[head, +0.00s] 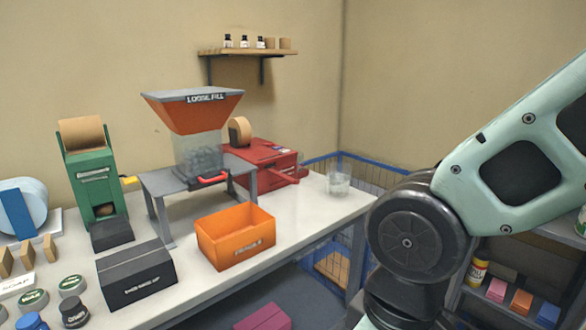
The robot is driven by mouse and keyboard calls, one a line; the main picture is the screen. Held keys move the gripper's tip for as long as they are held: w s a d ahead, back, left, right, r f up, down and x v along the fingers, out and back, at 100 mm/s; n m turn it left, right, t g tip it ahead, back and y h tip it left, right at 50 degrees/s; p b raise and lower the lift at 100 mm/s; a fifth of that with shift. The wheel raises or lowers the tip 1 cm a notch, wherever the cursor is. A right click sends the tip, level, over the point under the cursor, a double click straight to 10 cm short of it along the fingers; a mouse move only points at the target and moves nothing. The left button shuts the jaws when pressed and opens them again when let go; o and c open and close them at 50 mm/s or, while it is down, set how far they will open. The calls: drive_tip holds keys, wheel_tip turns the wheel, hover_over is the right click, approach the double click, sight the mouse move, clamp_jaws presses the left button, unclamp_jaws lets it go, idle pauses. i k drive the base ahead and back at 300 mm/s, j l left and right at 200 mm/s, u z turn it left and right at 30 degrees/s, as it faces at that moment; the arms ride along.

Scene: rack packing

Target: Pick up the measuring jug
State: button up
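A small clear vessel (338,184), which looks like the measuring jug, stands upright near the right end of the white table (318,213). It is too small to make out markings or a handle. My arm fills the right side of the view, with a large dark joint to the right of the table end. My gripper is not in the picture, so its place relative to the jug cannot be told.
An orange FRAGILE box (236,238) stands at the table's front edge, left of the jug. A red machine (265,162) and a LOOSE FILL hopper (193,110) stand behind. A blue wire cage (376,173) is beyond the table end. Shelving (505,275) is at right.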

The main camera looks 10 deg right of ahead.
sight(337, 181)
drive_tip(key=i+l+z, duration=0.15)
drive_tip(key=i+l, duration=1)
drive_tip(key=i, duration=0.15)
